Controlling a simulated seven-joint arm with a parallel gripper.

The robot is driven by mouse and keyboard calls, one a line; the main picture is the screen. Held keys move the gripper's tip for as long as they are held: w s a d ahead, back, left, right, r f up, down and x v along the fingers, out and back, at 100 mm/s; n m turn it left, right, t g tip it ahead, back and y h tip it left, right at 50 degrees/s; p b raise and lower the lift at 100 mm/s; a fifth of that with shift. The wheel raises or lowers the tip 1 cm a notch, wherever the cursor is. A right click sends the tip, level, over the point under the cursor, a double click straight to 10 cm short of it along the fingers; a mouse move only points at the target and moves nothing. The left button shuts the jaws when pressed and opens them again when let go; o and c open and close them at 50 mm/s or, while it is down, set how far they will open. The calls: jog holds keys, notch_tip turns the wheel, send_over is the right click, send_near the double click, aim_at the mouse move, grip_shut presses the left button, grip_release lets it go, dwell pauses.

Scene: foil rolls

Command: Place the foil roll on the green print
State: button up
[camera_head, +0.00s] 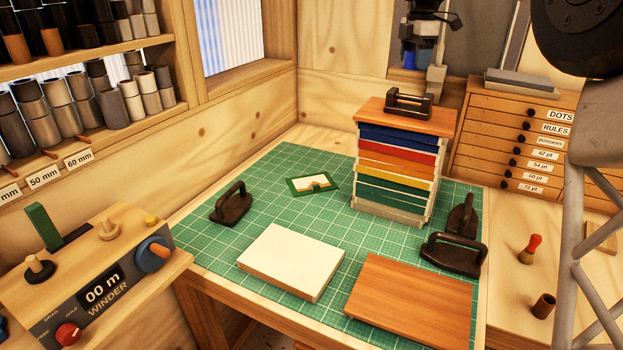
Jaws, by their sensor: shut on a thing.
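The only green-bordered print I see is a small card (312,184) with a pale and brown picture, lying on the green cutting mat (205,250). No foil roll lies on it. Several grey, black and brown rolls (65,119) stand on the shelves at the left; I cannot tell whether any is the task's foil roll.
A stack of coloured layers (398,160) with a dark handle on top stands behind the mat's middle. A white block (290,262), a wooden board (412,298) and dark handled weights (231,204) lie on the mat. A winder box (100,285) stands left.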

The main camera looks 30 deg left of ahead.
jog(key=s+a+n, duration=0.2)
jog(key=s+a, duration=0.4)
jog(key=a, duration=0.5)
jog(key=s+a+n, duration=0.1)
jog(key=s+a, duration=0.5)
jog(key=a, duration=0.6)
send_over(316, 185)
notch_tip(316, 185, down, 25)
jog(key=shift+a+f, duration=0.1)
jog(key=shift+f, duration=0.45)
jog(key=shift+f, duration=2.45)
jog(key=shift+f, duration=0.1)
jog(key=shift+f, duration=2.45)
jog(key=shift+f, duration=0.15)
jog(key=o, duration=1)
